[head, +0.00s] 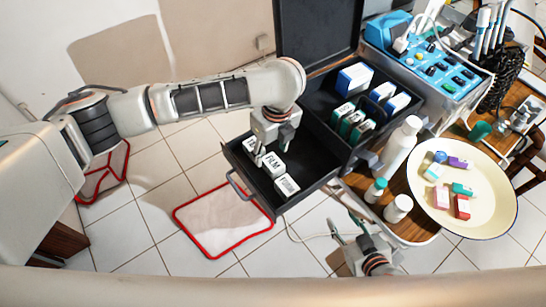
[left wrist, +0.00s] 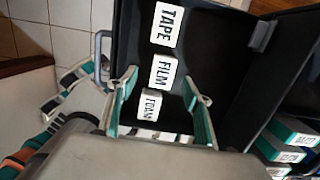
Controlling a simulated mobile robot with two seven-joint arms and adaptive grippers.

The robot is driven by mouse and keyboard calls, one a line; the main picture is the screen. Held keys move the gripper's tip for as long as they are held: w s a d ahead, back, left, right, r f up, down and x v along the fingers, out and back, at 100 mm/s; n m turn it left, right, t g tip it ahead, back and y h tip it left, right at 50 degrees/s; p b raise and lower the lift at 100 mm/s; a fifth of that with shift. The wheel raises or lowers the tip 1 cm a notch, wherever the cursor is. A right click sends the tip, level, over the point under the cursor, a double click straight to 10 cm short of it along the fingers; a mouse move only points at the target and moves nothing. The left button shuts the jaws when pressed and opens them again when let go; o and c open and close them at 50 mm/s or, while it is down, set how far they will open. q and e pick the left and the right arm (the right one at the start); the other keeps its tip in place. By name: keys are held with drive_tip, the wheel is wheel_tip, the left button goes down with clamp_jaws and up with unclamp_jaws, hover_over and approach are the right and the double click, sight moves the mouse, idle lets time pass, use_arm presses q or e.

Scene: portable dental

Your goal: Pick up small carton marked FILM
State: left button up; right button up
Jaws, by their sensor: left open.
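The small white carton marked FILM (head: 272,163) sits in the open black drawer (head: 322,172), in the middle of a row of three white cartons. In the left wrist view the FILM carton (left wrist: 162,72) lies between the TAPE carton (left wrist: 166,25) and a third carton (left wrist: 151,104), which looks marked FOAM. My left gripper (head: 275,146) is open and empty above the row, pointing down. Its fingertips (left wrist: 160,83) are spread to either side of the FILM carton in the wrist view; contact cannot be seen. My right gripper (head: 347,229) looks open and empty, low beside the trolley.
A black case compartment (head: 318,112) with blue-white and green-white cartons is behind the drawer. White bottles (head: 402,145) stand to the right, near a cream bowl (head: 488,215) of small coloured boxes. A blue control unit (head: 440,70) is at the back. The drawer walls surround the cartons.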

sight(273, 162)
use_arm(q)
wheel_tip(273, 162, down, 2)
drive_tip(key=shift+s, duration=0.15)
drive_tip(key=f, duration=0.1)
drive_tip(key=f+b, duration=0.1)
drive_tip(key=f, duration=0.1)
drive_tip(key=f+b, duration=0.1)
drive_tip(key=shift+w+d+f, duration=0.2)
drive_tip(key=shift+w+d, duration=0.05)
drive_tip(key=shift+w, duration=0.05)
drive_tip(key=shift+w+f, duration=0.1)
drive_tip(key=shift+f, duration=0.1)
use_arm(e)
drive_tip(key=f, duration=0.1)
drive_tip(key=s+f, duration=0.1)
drive_tip(key=f, duration=0.1)
drive_tip(key=shift+s, duration=0.15)
use_arm(q)
drive_tip(key=shift+c, duration=0.4)
drive_tip(key=c, duration=1)
use_arm(e)
drive_tip(key=shift+s+f, duration=0.1)
drive_tip(key=shift+f, duration=0.05)
